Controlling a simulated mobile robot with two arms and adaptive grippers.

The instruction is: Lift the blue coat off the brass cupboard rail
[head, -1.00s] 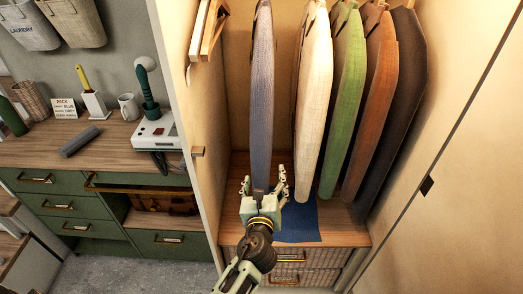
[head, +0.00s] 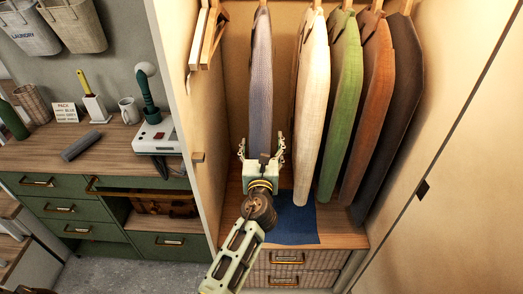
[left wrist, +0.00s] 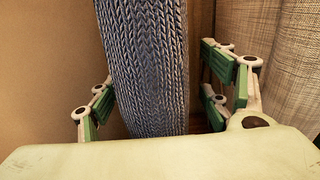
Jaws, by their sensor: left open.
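The blue coat (head: 261,85), a blue-grey knitted one, hangs edge-on at the left of the row in the open cupboard. My left gripper (head: 262,146) is open at its lower part, with one finger on each side. In the left wrist view the coat's ribbed knit (left wrist: 148,65) runs down between the spread fingers (left wrist: 160,98), with gaps visible on both sides. The coat's bottom end is hidden behind my gripper in the head view. The brass rail is out of view; only the hanger tops show at the upper edge. My right gripper is not in view.
A cream coat (head: 312,110) hangs close to the right, then green (head: 345,100), rust (head: 372,100) and dark (head: 395,100) coats. Wooden hangers (head: 212,35) are at the upper left wall. A blue cloth (head: 295,222) lies on the cupboard floor. A bench with small items stands left.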

